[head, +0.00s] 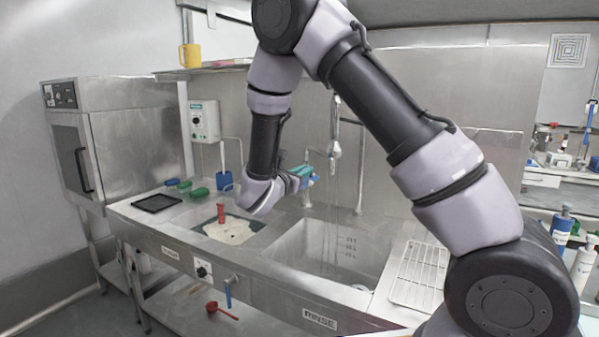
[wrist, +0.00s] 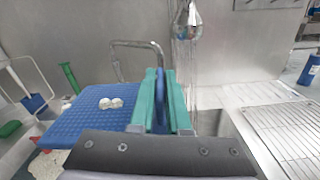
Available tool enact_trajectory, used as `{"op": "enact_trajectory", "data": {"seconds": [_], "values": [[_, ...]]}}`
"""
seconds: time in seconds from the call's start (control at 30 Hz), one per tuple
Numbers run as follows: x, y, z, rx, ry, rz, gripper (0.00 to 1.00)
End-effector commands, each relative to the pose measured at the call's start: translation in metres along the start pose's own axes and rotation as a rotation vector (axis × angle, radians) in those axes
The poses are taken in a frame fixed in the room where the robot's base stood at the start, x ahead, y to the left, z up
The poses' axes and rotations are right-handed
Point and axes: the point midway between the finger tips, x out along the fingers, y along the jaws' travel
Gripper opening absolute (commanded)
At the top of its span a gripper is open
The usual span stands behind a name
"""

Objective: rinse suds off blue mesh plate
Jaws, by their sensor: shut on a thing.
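The blue mesh plate (wrist: 78,128) spreads to the left of my gripper (wrist: 162,75) in the wrist view. A small clump of white suds (wrist: 110,103) sits on its face. The green fingers are shut on an upright blue part between them, seemingly the plate's edge or grip. In the head view my gripper (head: 303,172) is above the left side of the rinse sink (head: 345,262), and the plate is mostly hidden. The spray head (head: 335,149) hangs to its right with thin water streams falling; it also shows in the wrist view (wrist: 188,22). The plate appears left of the water.
The suds-filled wash basin (head: 232,230) with a red-handled thing (head: 221,213) lies left of the sink. Green brushes (head: 199,192) and a black tray (head: 157,203) lie further left. A wire rack (head: 417,274) is on the right. Faucet pipes stand behind the sink.

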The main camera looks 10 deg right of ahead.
Motion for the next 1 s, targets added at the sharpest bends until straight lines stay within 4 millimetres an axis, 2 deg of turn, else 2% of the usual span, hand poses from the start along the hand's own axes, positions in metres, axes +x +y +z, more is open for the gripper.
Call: {"op": "enact_trajectory", "data": {"seconds": [1.0], "values": [[0.086, -0.053, -0.010, 0.000, -0.001, -0.001, 0.00]]}}
